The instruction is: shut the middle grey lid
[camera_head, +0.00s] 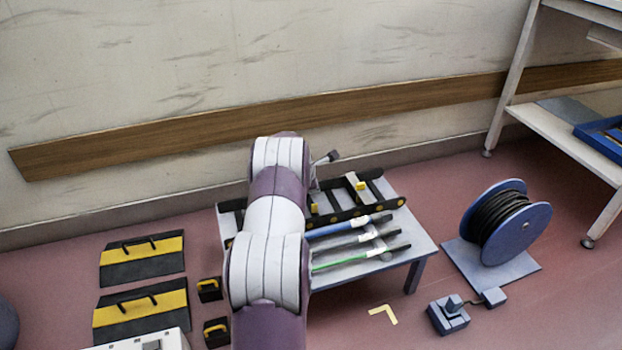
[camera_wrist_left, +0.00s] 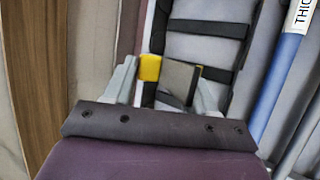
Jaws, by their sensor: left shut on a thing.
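A black ladder-like frame (camera_head: 376,211) with crossbars lies on the grey table, partly hidden behind my arm in the head view. In the left wrist view its black crossbars (camera_wrist_left: 208,28) span pale grey areas. My left gripper (camera_wrist_left: 165,78) is over the frame, with a yellow block (camera_wrist_left: 149,68) and a small dark grey plate (camera_wrist_left: 181,80), probably the lid, between its fingers. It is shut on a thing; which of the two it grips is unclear. The head view hides this gripper. A yellow piece (camera_head: 361,186) sits on the frame's right part. My right gripper is not in view.
Blue (camera_head: 340,228), grey (camera_head: 350,244) and green-striped (camera_head: 345,262) tubes lie on the table (camera_head: 412,240) in front of the frame. A cable reel (camera_head: 512,225) stands right. Black-yellow cases (camera_head: 142,262) lie left. A wooden wall strip (camera_head: 180,135) runs behind.

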